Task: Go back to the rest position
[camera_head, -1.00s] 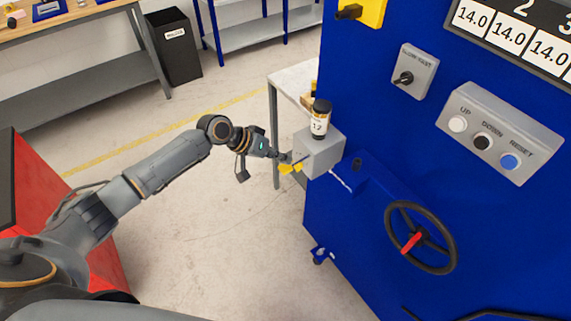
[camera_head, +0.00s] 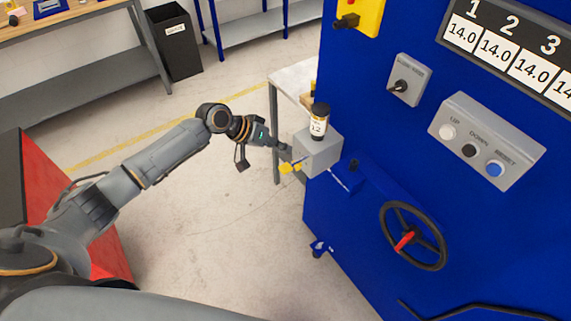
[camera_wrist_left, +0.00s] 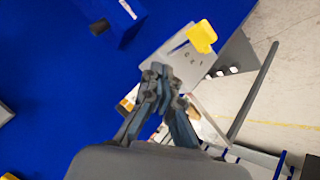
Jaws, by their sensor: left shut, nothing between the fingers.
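My left arm reaches in from the left in the head view. My left gripper (camera_head: 285,155) is shut and empty, beside the grey box (camera_head: 318,152) on the blue machine (camera_head: 400,180). In the left wrist view the closed fingers (camera_wrist_left: 160,85) point at the grey box's plate (camera_wrist_left: 180,55), with the yellow tab (camera_wrist_left: 202,36) beyond them. I cannot tell whether the fingertips touch the box. A black and white bottle (camera_head: 319,122) labelled 12 stands upright on the box. My right gripper is not in view.
The machine carries a black handwheel (camera_head: 412,236), a button panel (camera_head: 487,142) and a display reading 14.0. A small table (camera_head: 292,80) stands behind the box. A black bin (camera_head: 175,42) and workbench are at the back left. Open floor (camera_head: 220,230) lies below my arm.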

